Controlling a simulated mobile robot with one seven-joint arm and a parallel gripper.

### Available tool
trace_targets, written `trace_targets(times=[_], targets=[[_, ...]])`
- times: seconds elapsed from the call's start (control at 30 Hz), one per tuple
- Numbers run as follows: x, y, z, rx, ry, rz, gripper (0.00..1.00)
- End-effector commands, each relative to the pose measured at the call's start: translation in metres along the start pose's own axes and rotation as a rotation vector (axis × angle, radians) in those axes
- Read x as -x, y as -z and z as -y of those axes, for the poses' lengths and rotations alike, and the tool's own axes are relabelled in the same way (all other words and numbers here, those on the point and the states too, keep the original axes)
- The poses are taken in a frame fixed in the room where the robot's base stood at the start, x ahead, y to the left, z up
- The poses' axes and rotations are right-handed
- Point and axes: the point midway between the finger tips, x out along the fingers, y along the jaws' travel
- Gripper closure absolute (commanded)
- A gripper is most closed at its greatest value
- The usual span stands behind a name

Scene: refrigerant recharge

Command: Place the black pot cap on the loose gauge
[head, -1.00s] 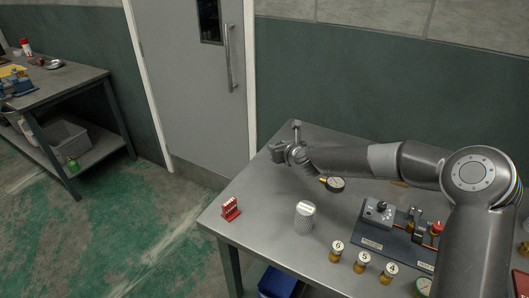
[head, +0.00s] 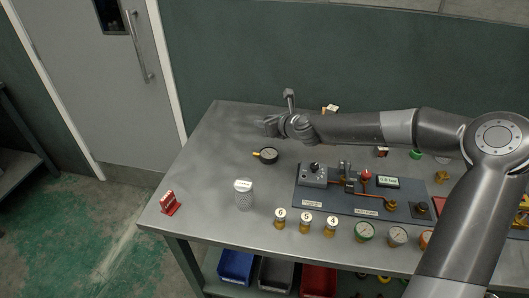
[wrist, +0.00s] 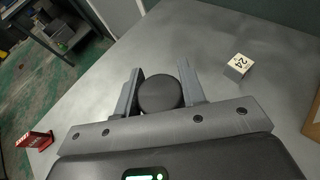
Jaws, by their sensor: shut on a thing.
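My gripper (head: 264,126) is over the table's far left part in the head view. In the wrist view, a round black pot cap (wrist: 160,93) sits between the two fingers (wrist: 162,92), which are shut on it. The cap cannot be made out in the head view. The loose gauge (head: 268,155) lies on the table, with a black round body and a brass stem pointing left. It appears just below my gripper in the head picture, apart from it. The gauge cannot be seen in the wrist view.
A knurled grey cylinder (head: 244,195), a red rack (head: 170,203) and several brass-based numbered pieces (head: 305,222) stand toward the front. A dark fixture board (head: 330,199) is right of the gauge. A white block marked 24 (wrist: 236,68) shows in the wrist view. The left tabletop has free room.

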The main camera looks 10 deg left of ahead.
Motion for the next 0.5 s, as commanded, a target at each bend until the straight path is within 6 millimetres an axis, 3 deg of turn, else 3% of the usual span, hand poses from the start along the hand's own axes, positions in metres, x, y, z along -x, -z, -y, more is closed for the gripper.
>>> trace_targets(times=[0.03,0.2,0.5], targets=[[0.013,0.003,0.013,-0.005,0.012,0.001,0.85],[0.046,0.01,0.042,-0.01,0.033,0.005,0.85],[0.076,0.016,0.062,-0.009,0.05,0.011,0.85]])
